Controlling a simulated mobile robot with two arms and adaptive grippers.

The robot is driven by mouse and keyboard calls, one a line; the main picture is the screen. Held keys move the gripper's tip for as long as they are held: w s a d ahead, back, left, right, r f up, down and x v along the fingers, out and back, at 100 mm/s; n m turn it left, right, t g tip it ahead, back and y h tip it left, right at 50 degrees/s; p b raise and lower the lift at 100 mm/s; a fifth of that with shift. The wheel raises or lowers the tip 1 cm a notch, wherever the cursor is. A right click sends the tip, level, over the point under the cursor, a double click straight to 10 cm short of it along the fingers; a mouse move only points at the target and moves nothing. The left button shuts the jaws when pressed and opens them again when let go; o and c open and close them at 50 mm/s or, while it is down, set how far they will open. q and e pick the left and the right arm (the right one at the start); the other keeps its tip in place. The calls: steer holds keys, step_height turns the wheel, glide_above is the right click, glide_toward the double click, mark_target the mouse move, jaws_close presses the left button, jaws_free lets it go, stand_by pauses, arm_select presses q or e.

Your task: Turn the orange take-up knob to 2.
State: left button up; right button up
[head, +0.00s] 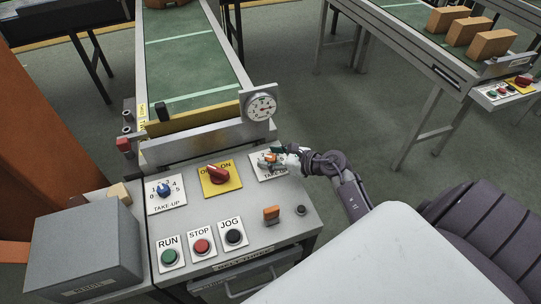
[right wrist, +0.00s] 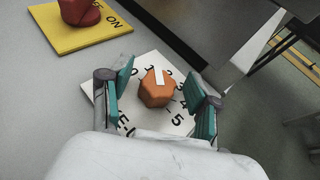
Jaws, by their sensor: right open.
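The orange take-up knob (right wrist: 155,92) sits on a white dial plate (right wrist: 101,92) numbered 0 to 5. Its white pointer mark lies between the 1 and the 2. My right gripper (right wrist: 157,102) is open, with one teal-padded finger on each side of the knob and gaps to it. In the head view my right gripper (head: 279,156) is over the orange knob (head: 268,158) at the panel's right edge and partly hides its plate (head: 258,172). My left gripper is not in view.
A blue knob (head: 164,190) on another TAKE-UP plate is at the left. A red switch (head: 217,174) on a yellow plate is between them. A gauge (head: 261,107) stands behind.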

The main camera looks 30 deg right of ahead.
steer(key=shift+w+f, duration=0.1)
steer(key=shift+w, duration=0.05)
jaws_close()
steer(key=shift+a+r+m+h+p, duration=0.1)
steer(key=shift+r+m+h+p, duration=0.15)
steer(key=shift+p, duration=0.45)
steer(key=m+t+h+p, duration=0.1)
steer(key=m+h+p, duration=0.4)
steer(key=p, duration=0.5)
steer(key=shift+r+h, duration=0.1)
steer(key=shift+h, duration=0.45)
steer(key=shift+f+m+h+p, duration=0.2)
steer(key=shift+m+h+p, duration=0.55)
steer(key=shift+p, duration=0.1)
